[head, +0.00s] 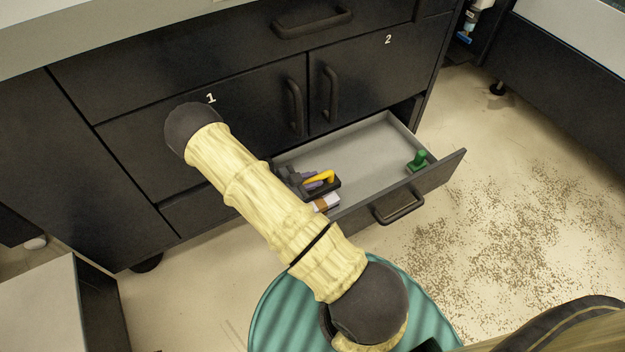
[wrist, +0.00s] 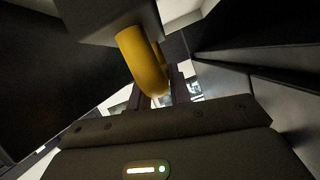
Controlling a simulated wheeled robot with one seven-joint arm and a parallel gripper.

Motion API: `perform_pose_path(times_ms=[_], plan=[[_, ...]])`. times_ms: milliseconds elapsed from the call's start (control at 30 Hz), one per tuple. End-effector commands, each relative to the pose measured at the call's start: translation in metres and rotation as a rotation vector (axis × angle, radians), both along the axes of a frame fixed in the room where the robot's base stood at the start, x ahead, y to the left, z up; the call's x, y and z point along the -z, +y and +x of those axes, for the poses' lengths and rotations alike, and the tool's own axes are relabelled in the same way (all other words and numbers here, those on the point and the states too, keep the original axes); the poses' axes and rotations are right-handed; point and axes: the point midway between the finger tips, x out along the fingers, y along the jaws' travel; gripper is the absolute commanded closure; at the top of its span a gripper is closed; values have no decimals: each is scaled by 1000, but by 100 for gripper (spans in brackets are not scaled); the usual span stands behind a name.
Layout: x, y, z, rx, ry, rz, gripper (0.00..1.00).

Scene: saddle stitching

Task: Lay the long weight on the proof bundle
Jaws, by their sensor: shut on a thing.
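The long weight is a dark bar with a yellow arched handle (head: 324,178) at the near left of the open drawer. My gripper (head: 312,181) is at that handle and shut on it. The yellow handle (wrist: 143,62) also shows large in the wrist view, close to my gripper's body. The proof bundle (head: 327,202), white with a brown band, shows just below the weight in the head view, in the drawer's near left part. The weight and my arm partly hide it. I cannot tell whether the weight touches it.
The open drawer (head: 369,146) has a grey floor, mostly clear in its middle and back. A green knobbed object (head: 417,161) stands at its right end. The drawer front (head: 440,180) with its bar handle (head: 398,206) rises on the near side. Dark cabinet doors (head: 250,95) stand behind.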

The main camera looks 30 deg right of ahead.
Motion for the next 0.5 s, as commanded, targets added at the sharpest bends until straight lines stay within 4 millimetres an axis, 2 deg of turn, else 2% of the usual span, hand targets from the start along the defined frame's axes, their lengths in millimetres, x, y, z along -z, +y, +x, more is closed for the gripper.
perform_pose_path(times_ms=[500], plan=[[17, -2, 1, 1, -5, -8, 100]])
